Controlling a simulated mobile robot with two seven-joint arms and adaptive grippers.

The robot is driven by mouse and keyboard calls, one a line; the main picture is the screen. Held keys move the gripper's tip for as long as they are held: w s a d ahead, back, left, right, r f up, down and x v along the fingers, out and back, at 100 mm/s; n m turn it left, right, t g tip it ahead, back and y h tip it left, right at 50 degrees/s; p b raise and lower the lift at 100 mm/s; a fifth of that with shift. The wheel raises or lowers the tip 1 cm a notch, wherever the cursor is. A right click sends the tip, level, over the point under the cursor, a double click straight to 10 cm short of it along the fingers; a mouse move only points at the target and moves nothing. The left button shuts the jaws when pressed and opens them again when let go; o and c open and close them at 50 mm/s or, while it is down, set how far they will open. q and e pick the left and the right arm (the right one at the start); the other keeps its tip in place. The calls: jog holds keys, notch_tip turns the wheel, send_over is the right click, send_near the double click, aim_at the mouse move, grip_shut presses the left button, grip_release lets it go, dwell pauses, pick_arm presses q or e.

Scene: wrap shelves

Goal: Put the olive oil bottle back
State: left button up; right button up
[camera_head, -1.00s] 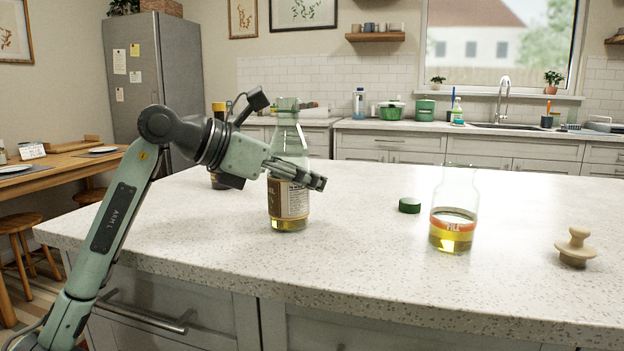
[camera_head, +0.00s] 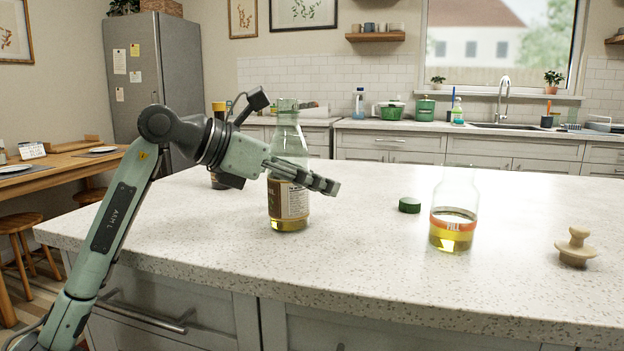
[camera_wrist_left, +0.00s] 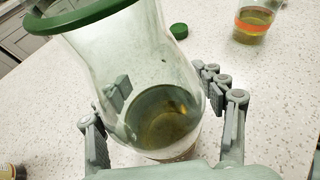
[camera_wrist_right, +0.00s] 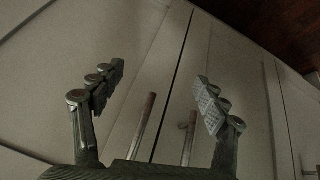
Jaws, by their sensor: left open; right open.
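The olive oil bottle (camera_head: 289,207) stands upright on the island counter, clear glass with a dark label and a little yellow oil at the bottom. My left gripper (camera_head: 306,176) is at its upper body. In the left wrist view the open fingers of the left gripper (camera_wrist_left: 160,115) stand on either side of the bottle (camera_wrist_left: 165,120), whose open green-rimmed mouth faces the camera. My right gripper (camera_wrist_right: 155,95) is open and empty, low in front of the cabinet doors; it is not in the head view.
A second glass vessel (camera_head: 453,232) with a red-orange band and yellow oil stands to the right. A green cap (camera_head: 409,205) lies between them. A wooden knobbed piece (camera_head: 577,247) stands at the far right. A dark bottle with a yellow top (camera_head: 219,108) is partly hidden behind my left arm.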

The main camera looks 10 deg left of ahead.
pick_arm(q)
jog(key=v, duration=1.2)
jog(key=shift+b, duration=0.35)
pick_arm(e)
jog(key=shift+w+a+r+t+y, duration=0.2)
jog(key=shift+w+a+t, duration=0.1)
jog(key=shift+w+a, duration=0.25)
jog(key=shift+w+a+r+t+y, duration=0.1)
jog(key=shift+w+a+r+t, duration=0.15)
jog(key=shift+w+a, duration=0.2)
